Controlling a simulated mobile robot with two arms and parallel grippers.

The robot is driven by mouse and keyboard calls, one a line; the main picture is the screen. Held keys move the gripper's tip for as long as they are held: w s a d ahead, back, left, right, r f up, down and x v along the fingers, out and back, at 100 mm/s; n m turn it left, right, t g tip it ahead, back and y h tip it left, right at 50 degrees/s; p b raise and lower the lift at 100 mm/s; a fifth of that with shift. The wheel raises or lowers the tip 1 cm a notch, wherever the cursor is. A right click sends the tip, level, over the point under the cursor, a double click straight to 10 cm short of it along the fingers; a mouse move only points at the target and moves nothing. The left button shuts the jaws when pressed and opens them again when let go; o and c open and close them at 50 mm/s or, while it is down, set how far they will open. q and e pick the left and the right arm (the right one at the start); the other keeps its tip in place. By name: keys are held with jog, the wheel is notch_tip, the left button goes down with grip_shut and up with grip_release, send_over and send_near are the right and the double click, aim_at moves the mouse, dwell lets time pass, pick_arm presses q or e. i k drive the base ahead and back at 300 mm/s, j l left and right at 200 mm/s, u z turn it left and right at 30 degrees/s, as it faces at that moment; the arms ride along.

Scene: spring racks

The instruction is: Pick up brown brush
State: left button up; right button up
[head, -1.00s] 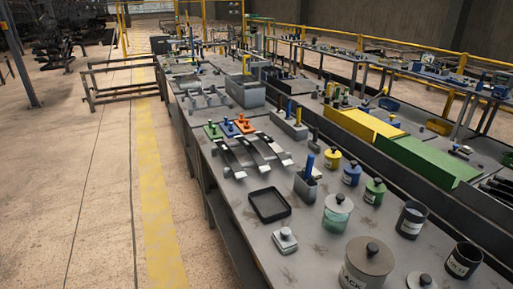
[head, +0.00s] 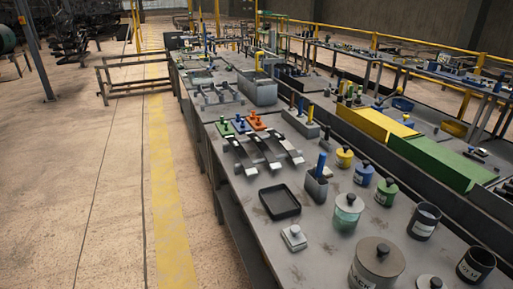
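A grey holder box (head: 299,123) stands on the long workbench near the middle of the head view. Several thin upright handles stick out of it. The one at its far left end looks brown and may be the brown brush (head: 292,100); it is small, and its lower part is hidden in the box. A blue handle (head: 300,106) and a yellow handle (head: 310,112) stand beside it. Neither of my grippers is in view.
Nearer on the workbench (head: 240,188) are a black tray (head: 279,213), a holder with a blue handle (head: 315,187), and several jars and pots, including a large lidded pot (head: 375,272). Green and yellow blocks line the right side. Open floor (head: 110,200) lies left of the bench.

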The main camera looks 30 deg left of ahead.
aim_at(292, 95)
jog(key=k, duration=0.15)
jog(key=k+u, duration=0.25)
jog(key=u, duration=0.2)
jog(key=k+j+u, duration=0.15)
jog(key=u, duration=0.35)
jog(key=i+j+u, duration=0.15)
jog(key=i+u, duration=0.45)
jog(key=u, duration=0.25)
jog(key=i+u, duration=0.4)
jog(key=i+l, duration=0.15)
jog(key=i, duration=0.6)
jog(key=i+l, duration=0.1)
jog(key=i, duration=0.6)
jog(key=i+l, duration=0.15)
jog(key=i, duration=1.3)
jog(key=i+j+z, duration=0.1)
jog(key=i, duration=0.6)
jog(key=i+j+z, duration=0.1)
jog(key=i, duration=0.6)
jog(key=z, duration=0.45)
jog(key=i+z, duration=0.1)
jog(key=z, duration=0.8)
jog(key=j+z, duration=0.1)
jog(key=z, duration=0.35)
jog(key=j+z, duration=0.1)
jog(key=z, duration=0.35)
jog(key=i, duration=0.05)
